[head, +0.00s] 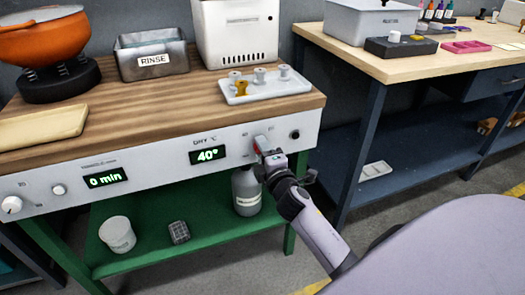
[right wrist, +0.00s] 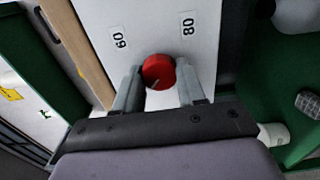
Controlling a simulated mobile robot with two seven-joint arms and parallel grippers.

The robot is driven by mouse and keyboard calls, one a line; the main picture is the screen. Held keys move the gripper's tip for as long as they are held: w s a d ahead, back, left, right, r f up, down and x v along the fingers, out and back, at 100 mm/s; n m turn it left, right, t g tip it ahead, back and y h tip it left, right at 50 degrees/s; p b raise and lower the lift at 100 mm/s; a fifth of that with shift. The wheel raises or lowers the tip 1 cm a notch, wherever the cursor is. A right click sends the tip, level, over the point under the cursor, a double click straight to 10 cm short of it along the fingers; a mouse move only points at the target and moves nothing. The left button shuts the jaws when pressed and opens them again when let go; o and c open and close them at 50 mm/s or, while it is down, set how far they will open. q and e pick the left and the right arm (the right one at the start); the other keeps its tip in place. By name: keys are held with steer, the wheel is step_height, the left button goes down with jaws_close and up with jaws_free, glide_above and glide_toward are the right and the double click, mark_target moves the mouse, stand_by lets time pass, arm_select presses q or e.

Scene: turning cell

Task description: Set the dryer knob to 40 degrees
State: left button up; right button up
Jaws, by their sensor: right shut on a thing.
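The red dryer knob (right wrist: 158,70) sits on the white front panel, with the marks 60 and 80 beside it in the right wrist view. My right gripper (right wrist: 157,88) has one finger on each side of the knob and is shut on it. In the head view the right gripper (head: 262,150) covers most of the knob. The display (head: 208,155) under "DRY °C" reads 40°. The knob's pointer direction is hard to tell. My left gripper is not in view.
A second display (head: 107,178) reads 0 min, with white knobs to its left. A black round fitting (head: 295,134) is right of my gripper. On the bench top are a RINSE tray (head: 152,60), a white box (head: 238,50) and a tray of small parts (head: 262,95). A bottle (head: 246,190) stands below.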

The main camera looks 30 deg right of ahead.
steer(key=o, duration=1.1)
steer(key=shift+v, duration=3.6)
steer(key=shift+a+f, duration=0.1)
steer(key=shift+a, duration=0.05)
steer(key=s+a+f+m+g+y, duration=0.35)
steer(key=s+a+f+m, duration=0.4)
steer(key=s, duration=0.25)
steer(key=s+a+f+m+g+y, duration=0.35)
steer(key=s+a+f+m, duration=0.35)
steer(key=s, duration=0.3)
steer(key=shift+n+h, duration=0.4)
steer(key=shift+n, duration=0.45)
steer(key=r+p, duration=0.3)
steer(key=p, duration=0.1)
steer(key=d+r+p, duration=0.1)
steer(key=r+p, duration=0.3)
steer(key=p, duration=0.1)
steer(key=d+r+p, duration=0.1)
steer(key=r+p, duration=0.2)
steer(key=p, duration=0.2)
steer(key=shift+w+d+r, duration=0.15)
steer(key=shift+w+r, duration=0.1)
steer(key=shift+r, duration=0.05)
